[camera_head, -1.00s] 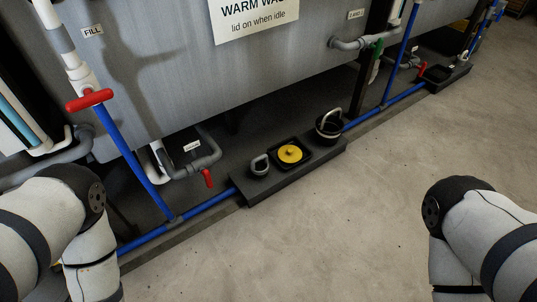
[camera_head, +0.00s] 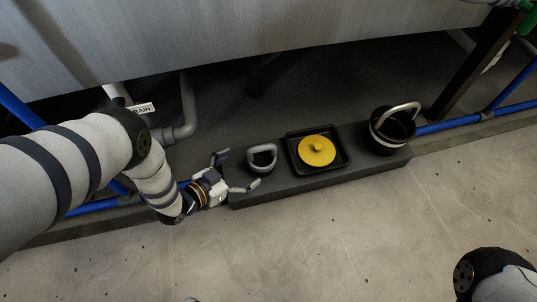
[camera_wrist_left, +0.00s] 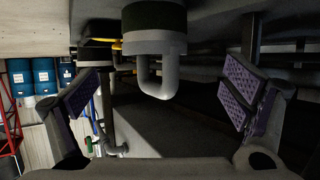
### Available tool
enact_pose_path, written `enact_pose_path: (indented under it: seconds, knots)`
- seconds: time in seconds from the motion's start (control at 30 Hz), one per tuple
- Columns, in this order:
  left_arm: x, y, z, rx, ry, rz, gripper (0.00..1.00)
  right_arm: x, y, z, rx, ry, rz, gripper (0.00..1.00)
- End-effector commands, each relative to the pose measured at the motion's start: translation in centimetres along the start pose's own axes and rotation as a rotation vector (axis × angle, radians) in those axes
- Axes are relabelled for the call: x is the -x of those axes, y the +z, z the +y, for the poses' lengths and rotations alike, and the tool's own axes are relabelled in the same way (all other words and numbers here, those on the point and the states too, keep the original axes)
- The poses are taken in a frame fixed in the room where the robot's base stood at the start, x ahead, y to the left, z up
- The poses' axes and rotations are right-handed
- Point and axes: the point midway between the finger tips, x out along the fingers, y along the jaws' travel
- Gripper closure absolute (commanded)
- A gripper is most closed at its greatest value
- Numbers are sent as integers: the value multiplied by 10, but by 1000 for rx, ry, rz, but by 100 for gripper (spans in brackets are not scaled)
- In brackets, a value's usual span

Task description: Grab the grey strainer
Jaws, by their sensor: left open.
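The grey strainer (camera_head: 262,160), a small round piece with a looped grey handle, stands at the left end of a dark low ledge. My left gripper (camera_head: 238,172) is open just left of it, its two fingers spread toward the strainer without closing on it. In the left wrist view the strainer (camera_wrist_left: 154,44) appears upside down, its handle loop between the spread fingers (camera_wrist_left: 162,97) and apart from both pads. My right gripper is out of view; only part of that arm shows at the lower right.
Beside the strainer on the ledge (camera_head: 300,187) are a black tray (camera_head: 342,150) with a yellow lid (camera_head: 317,150) and a black bucket (camera_head: 390,130) with a raised handle. A grey tank (camera_head: 230,40) overhangs behind. Pipes run along the left. The front floor is clear.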

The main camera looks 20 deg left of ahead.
Motion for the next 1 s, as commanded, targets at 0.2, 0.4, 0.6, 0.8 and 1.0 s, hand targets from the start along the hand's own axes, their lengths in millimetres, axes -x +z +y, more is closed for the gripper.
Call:
enact_pose_path:
  seconds: [0.2, 0.4, 0.6, 0.8, 1.0]
  knots:
    - [-35, 5, 2, 2, 1, -3, 6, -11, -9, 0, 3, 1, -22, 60]
    - [-72, 11, 7, 2, 0, -3, 6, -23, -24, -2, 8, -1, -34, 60]
    - [-85, 8, 7, 2, -1, -4, 6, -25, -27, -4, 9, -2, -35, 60]
    - [-84, 7, 7, 2, -1, -4, 22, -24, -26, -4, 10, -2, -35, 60]
    - [-84, 7, 7, 2, -1, -5, 59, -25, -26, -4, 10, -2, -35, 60]
